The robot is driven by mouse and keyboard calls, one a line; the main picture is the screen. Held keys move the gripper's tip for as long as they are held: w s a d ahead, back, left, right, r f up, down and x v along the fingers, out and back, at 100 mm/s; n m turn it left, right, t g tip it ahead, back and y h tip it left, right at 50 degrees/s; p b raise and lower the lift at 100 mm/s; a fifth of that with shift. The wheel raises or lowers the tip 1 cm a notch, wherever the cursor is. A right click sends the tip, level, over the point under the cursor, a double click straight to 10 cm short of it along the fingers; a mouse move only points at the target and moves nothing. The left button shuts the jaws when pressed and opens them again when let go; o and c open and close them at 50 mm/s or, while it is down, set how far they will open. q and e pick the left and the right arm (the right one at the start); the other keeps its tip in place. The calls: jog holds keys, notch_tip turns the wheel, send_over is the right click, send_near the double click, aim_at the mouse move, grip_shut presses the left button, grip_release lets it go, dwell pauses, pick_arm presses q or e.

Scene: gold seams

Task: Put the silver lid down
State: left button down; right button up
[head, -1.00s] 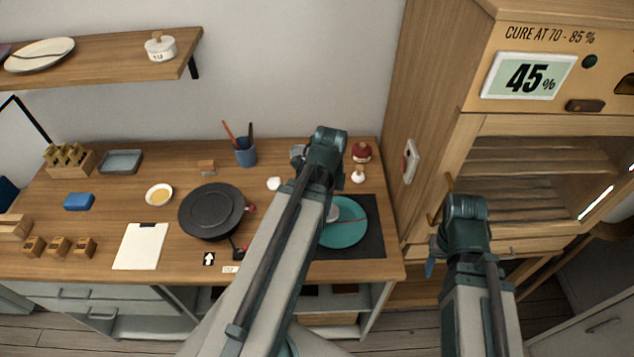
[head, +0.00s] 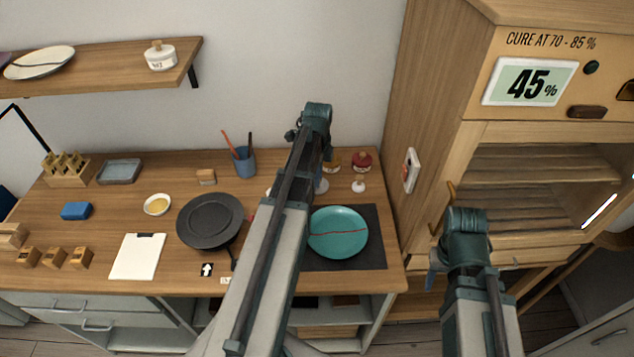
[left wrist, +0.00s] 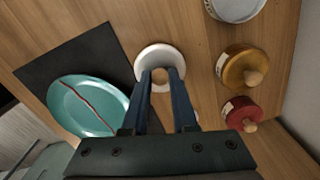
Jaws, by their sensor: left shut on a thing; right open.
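My left gripper (head: 324,172) is shut on the silver lid (head: 322,186), low over the wooden worktop behind the teal plate (head: 339,232). In the left wrist view the lid (left wrist: 147,58) is a pale round disc with a wooden knob between the fingertips (left wrist: 161,76). Whether it touches the worktop I cannot tell. A pale grey jar (left wrist: 236,8) shows at the top edge there, partly cut off. My right gripper (head: 434,268) is open and empty, right of the worktop and in front of the cabinet; its fingers are mostly hidden.
A gold-lidded jar (left wrist: 244,68) and a red-lidded jar (left wrist: 242,113) stand towards the wall. The teal plate with a red seam lies on a dark mat (head: 376,255). A black round pan-like thing (head: 210,220) and a blue cup (head: 244,162) stand further left.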

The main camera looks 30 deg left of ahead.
pick_arm(q)
jog(key=shift+a, duration=0.1)
jog(key=shift+w+a, duration=0.2)
jog(key=shift+w, duration=0.15)
notch_tip(320, 180, down, 4)
jog(key=b, duration=0.3)
jog(key=shift+w+a+r+b, duration=0.15)
jog(key=shift+b, duration=0.15)
jog(key=shift+f, duration=0.2)
jog(key=c, duration=0.7)
grip_release()
jog(key=shift+r, duration=0.1)
